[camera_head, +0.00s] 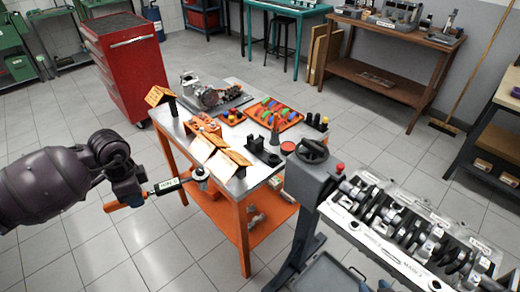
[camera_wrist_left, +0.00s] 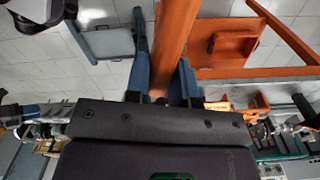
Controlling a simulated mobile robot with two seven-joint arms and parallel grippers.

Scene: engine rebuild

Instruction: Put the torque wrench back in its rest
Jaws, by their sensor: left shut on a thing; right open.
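The torque wrench (camera_head: 166,186) has an orange handle, a dark shaft with a pale label and a silver head. My left gripper (camera_head: 130,194) is shut on its orange handle, in the air left of the orange workbench. The head points right, close to the bench's near left side. In the left wrist view the orange handle (camera_wrist_left: 176,40) lies between the blue fingers of my left gripper (camera_wrist_left: 162,80). Black holders (camera_head: 262,152) stand on the bench; I cannot tell which is the rest.
The workbench (camera_head: 240,185) carries tilted orange-edged boards (camera_head: 215,155), an orange tray of coloured parts (camera_head: 275,114) and a metal assembly (camera_head: 208,95). An engine block (camera_head: 410,225) on a grey stand (camera_head: 312,180) is at the right. A red cabinet (camera_head: 128,68) stands behind. Floor left of the bench is clear.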

